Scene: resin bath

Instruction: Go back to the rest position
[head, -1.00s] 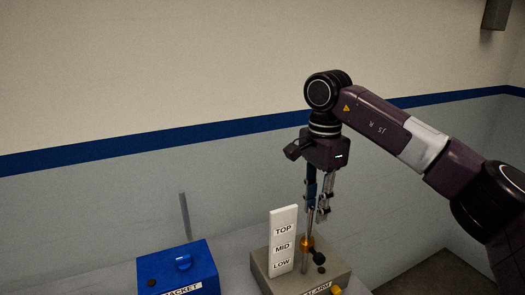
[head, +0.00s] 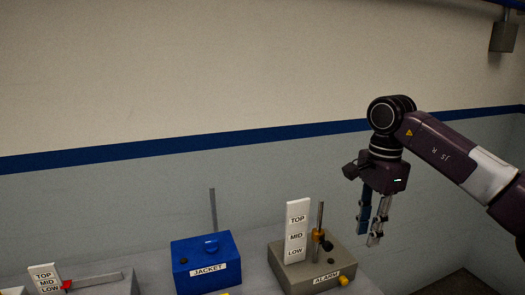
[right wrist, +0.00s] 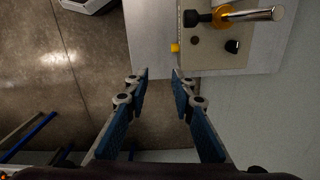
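My right gripper (head: 368,240) hangs fingers down to the right of the alarm box, clear of it and holding nothing. In the right wrist view its two blue-padded fingers (right wrist: 160,75) stand apart with only floor and bench between them. The grey alarm box (head: 330,270) carries a steel rod (head: 320,215) with an orange collar (head: 319,236) and a black knob, beside a white TOP/MID/LOW plate (head: 297,230). My left gripper is not in view.
A blue JACKET box (head: 204,262) stands left of the alarm box with a grey rod behind it. Another TOP/MID/LOW plate (head: 45,278) with a red pointer is at the lower left. The wall is behind the bench. Floor shows at the right.

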